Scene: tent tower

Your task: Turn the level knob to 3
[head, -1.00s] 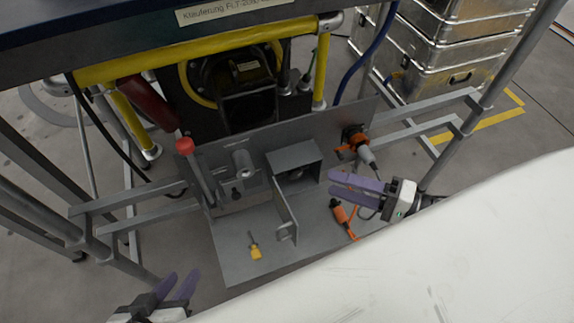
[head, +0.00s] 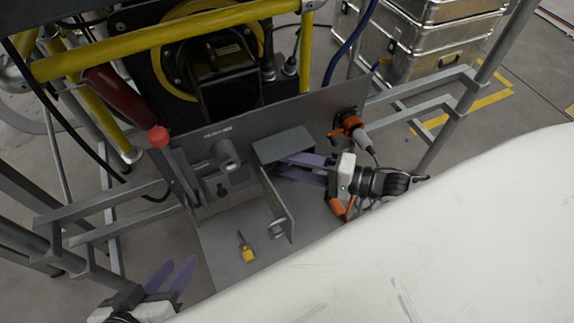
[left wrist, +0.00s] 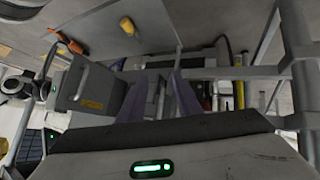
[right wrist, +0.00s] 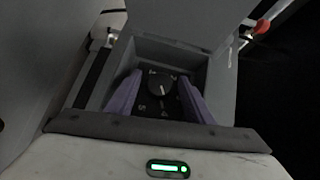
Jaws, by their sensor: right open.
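The level knob (right wrist: 158,86) is a dark round dial with a light pointer mark, inside a grey box (right wrist: 205,68) whose door (head: 278,205) stands open. Contact cannot be told. In the head view the knob is hidden. My left gripper (head: 176,268) is open and empty at the lower left, away from the box.
A red-topped lever (head: 158,137) and a grey cylinder (head: 226,155) stand left of the box. A yellow-handled screwdriver (head: 246,250) lies on the grey plate (head: 222,262). Orange connectors (head: 348,123) sit to the right. Metal cases (head: 420,50) stand behind.

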